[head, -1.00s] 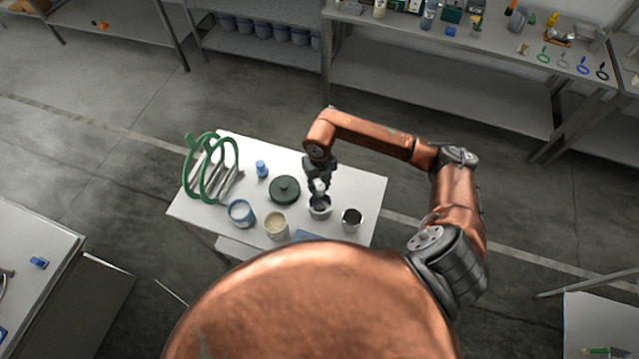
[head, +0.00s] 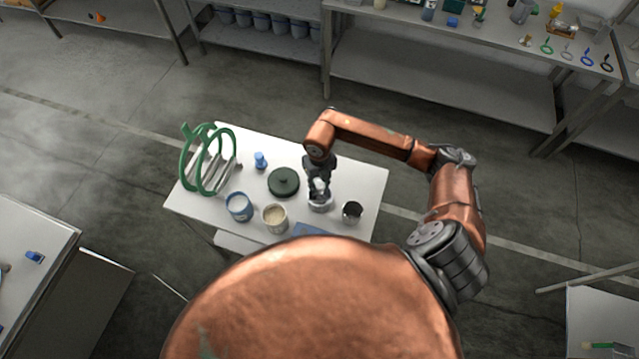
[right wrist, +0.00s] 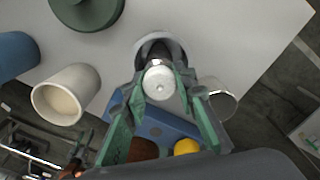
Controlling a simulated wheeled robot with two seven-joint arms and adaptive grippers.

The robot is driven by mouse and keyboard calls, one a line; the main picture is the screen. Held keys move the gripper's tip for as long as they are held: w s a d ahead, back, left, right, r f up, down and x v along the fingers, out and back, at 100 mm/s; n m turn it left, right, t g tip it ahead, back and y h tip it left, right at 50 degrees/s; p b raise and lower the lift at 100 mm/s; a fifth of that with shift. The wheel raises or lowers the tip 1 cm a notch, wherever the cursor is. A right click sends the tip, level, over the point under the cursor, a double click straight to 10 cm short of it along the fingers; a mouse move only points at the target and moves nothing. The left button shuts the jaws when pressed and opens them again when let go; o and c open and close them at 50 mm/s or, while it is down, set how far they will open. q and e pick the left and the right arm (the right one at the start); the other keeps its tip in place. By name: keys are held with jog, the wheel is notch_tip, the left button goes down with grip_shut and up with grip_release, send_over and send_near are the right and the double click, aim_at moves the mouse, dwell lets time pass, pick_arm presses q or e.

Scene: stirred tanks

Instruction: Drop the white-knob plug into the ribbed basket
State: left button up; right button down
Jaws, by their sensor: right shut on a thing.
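My right gripper (head: 319,190) points down at the grey-white cup (head: 320,205) on the white table. It is shut on the white-knob plug (right wrist: 160,84), whose round white knob shows between the green fingers in the right wrist view. The plug is at the mouth of this cup, whose dark inside shows behind it (right wrist: 160,46); I cannot tell how deep it sits. I cannot surely tell which vessel is the ribbed basket; a dark-mouthed metallic cup (head: 352,212) stands just right of the gripper, also in the right wrist view (right wrist: 224,100).
On the table (head: 370,185) stand a green-hooped rack (head: 208,165), a blue bottle (head: 260,161), a dark green lid (head: 283,183), a blue cup (head: 239,208) and a cream cup (head: 274,218). A blue tray (right wrist: 150,126) lies near the front edge. The far right table area is bare.

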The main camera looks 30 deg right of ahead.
jog(key=c, duration=1.5)
grip_release()
jog(key=shift+r, duration=0.1)
notch_tip(320, 180, up, 12)
jog(key=shift+s, duration=0.1)
